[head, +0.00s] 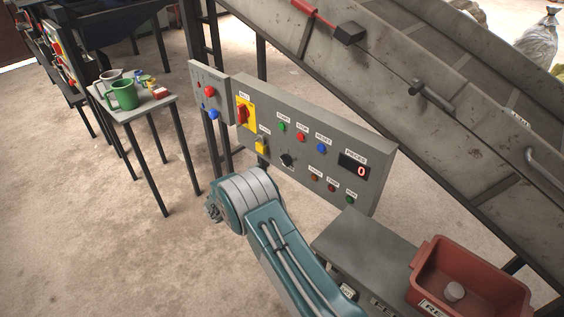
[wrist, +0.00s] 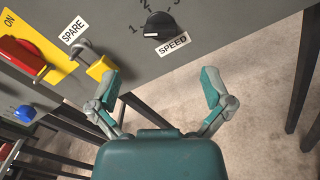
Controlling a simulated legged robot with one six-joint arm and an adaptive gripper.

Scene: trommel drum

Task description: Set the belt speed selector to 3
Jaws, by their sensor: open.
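The belt speed selector (wrist: 163,26) is a round black knob on the grey panel, at the top of the wrist view above a SPEED label (wrist: 173,45). The figures 1 and 2 show at its left; the top of its scale is cut off. The knob also shows small in the head view (head: 286,160). My gripper (wrist: 161,84) is open and empty, its two fingers spread wide. In the wrist picture the knob is above and between the fingertips, apart from them.
A padlock-like yellow part (wrist: 99,67) by the SPARE label is close to the left finger. A red rotary switch (head: 243,114) on a yellow plate, several push buttons and a display (head: 354,168) reading 0 share the panel. A red bin (head: 428,262) stands at lower right.

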